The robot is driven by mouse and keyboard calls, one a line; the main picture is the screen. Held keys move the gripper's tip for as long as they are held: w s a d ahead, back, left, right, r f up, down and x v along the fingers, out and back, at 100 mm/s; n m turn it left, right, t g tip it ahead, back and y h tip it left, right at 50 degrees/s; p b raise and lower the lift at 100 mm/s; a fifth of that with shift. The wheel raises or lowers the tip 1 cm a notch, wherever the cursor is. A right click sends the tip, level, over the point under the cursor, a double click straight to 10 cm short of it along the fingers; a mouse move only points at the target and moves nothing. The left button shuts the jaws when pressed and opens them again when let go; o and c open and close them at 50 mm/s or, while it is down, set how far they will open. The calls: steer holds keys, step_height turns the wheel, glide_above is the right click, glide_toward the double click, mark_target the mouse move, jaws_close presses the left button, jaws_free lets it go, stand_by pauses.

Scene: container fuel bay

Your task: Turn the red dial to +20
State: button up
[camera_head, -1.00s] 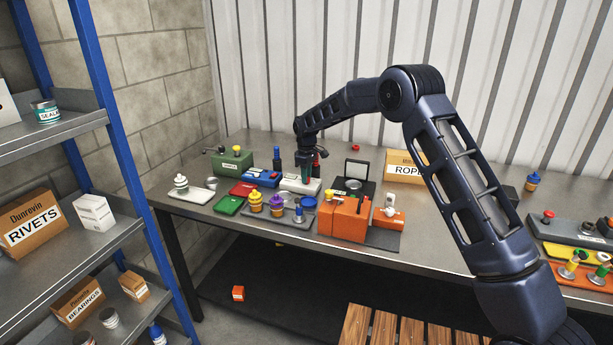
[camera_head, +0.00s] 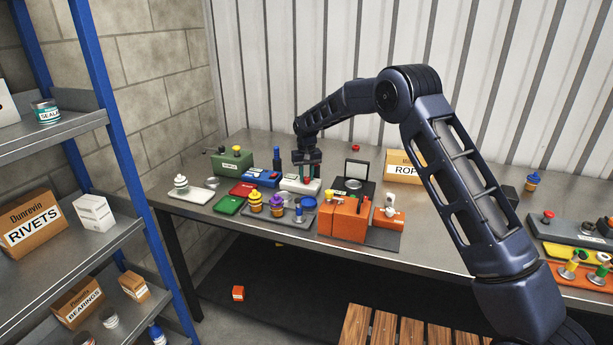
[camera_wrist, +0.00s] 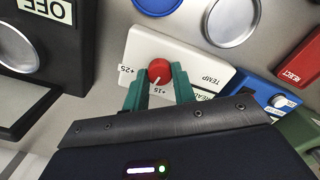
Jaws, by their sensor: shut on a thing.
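The red dial (camera_wrist: 160,71) sits on a white panel (camera_wrist: 192,57) lettered TEMP, with +25 and +15 marks beside the dial. A pale pointer line on the dial points toward the +15 side. My gripper (camera_wrist: 159,78) has its green fingers on either side of the dial, shut on it. In the head view my gripper (camera_head: 307,171) points down over the white panel (camera_head: 299,186); the dial is hidden there.
A blue panel (camera_wrist: 268,95) and a red REJECT panel (camera_wrist: 302,62) lie right of the dial in the wrist view. A black OFF box (camera_wrist: 52,40) stands left. In the head view an orange box (camera_head: 343,218) stands in front, and a blue-capped bottle (camera_head: 277,160) is close left.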

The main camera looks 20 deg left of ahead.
mark_target(307, 177)
steer(key=shift+m, duration=0.7)
steer(key=o, duration=1)
steer(key=shift+r, duration=0.1)
step_height(307, 177, up, 11)
steer(key=shift+f, duration=0.2)
